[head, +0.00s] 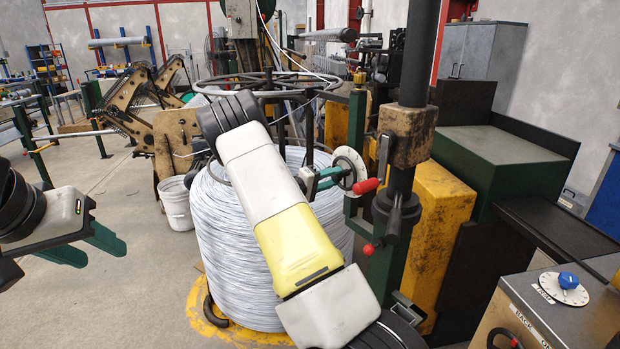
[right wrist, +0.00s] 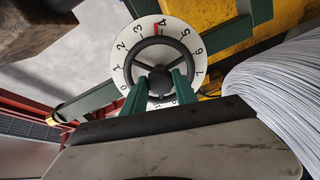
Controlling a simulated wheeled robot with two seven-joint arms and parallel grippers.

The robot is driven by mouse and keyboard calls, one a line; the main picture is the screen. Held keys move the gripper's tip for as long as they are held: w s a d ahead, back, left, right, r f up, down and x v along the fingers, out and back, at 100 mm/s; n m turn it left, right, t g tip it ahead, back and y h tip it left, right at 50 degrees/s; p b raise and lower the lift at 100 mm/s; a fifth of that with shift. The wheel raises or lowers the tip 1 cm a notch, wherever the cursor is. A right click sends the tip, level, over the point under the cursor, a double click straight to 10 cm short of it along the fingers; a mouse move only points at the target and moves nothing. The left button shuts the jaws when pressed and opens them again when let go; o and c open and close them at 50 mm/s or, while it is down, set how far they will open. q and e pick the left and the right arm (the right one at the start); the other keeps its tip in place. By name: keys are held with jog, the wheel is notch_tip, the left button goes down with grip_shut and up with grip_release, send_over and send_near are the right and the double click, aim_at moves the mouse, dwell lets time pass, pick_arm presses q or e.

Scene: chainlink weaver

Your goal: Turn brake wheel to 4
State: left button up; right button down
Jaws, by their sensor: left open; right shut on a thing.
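A red mark on the dial's upper part lies between 3 and 4, close beside the 4. In the head view the brake wheel (head: 347,182) and dial (head: 350,157) sit on a green post right of the wire coil. My right gripper (right wrist: 159,76) has its green fingers on the wheel's lower part and is shut on it; my right forearm crosses the coil in the head view. My left gripper (head: 101,255) is open and empty at the left.
A large coil of pale wire (head: 225,235) stands on a yellow base in the middle. Red-knobbed levers (head: 365,186) are close right of the wheel. A white bucket (head: 176,203) stands left of the coil. A blue-knob control panel (head: 560,310) is at lower right.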

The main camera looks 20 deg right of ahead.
jog(key=shift+f+m, duration=0.1)
jog(key=shift+m, duration=0.4)
dwell(0.3)
jog(key=c, duration=1)
grip_release()
jog(key=shift+o, duration=0.2)
jog(key=v, duration=0.8)
